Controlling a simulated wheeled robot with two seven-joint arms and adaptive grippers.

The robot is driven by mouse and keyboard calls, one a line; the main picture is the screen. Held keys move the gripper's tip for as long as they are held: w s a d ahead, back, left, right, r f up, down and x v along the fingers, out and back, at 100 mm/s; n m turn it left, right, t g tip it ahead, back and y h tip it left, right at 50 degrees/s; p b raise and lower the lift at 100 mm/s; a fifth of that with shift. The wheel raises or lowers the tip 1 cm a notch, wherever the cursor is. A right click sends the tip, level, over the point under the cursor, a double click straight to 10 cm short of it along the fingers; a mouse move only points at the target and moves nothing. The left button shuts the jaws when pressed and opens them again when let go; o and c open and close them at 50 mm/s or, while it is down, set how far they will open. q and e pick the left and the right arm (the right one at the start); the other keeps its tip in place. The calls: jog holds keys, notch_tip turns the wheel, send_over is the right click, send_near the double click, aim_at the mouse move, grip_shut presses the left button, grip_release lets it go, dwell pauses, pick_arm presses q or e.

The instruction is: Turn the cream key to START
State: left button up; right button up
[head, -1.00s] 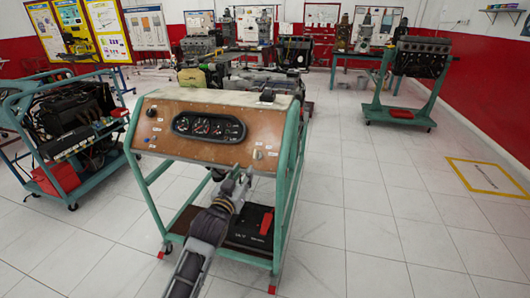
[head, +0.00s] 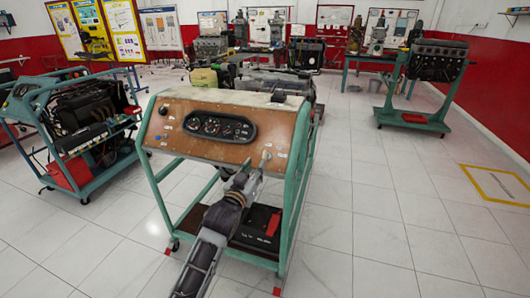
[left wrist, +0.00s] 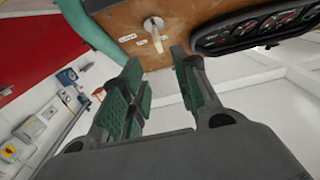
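The cream key (left wrist: 153,28) sticks out of the brown panel (left wrist: 120,15), beside small white labels whose text is too small to read. My left gripper (left wrist: 157,60) is open, its green-padded fingers apart. In the left wrist view the key shows just past the fingertips, in line with the gap between them; I see no contact. In the head view my left gripper (head: 258,168) is in front of the lower right of the panel (head: 185,140), and its fingers largely cover the key area. My right gripper is not in view.
The gauge cluster (head: 219,126) sits on the panel left of the gripper. The teal stand frame (head: 297,150) runs close on the panel's right. A black and red battery (head: 262,222) sits on the shelf below.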

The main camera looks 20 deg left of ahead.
aim_at(265, 151)
pick_arm(q)
jog(key=shift+w+d+b, duration=0.2)
jog(key=shift+w+b, duration=0.25)
jog(key=shift+w, duration=5.35)
jog(key=shift+c, duration=0.4)
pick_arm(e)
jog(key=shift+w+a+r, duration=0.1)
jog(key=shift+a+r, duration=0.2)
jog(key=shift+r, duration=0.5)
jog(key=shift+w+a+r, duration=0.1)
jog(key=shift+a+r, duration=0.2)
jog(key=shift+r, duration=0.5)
pick_arm(q)
jog(key=c, duration=0.5)
grip_shut()
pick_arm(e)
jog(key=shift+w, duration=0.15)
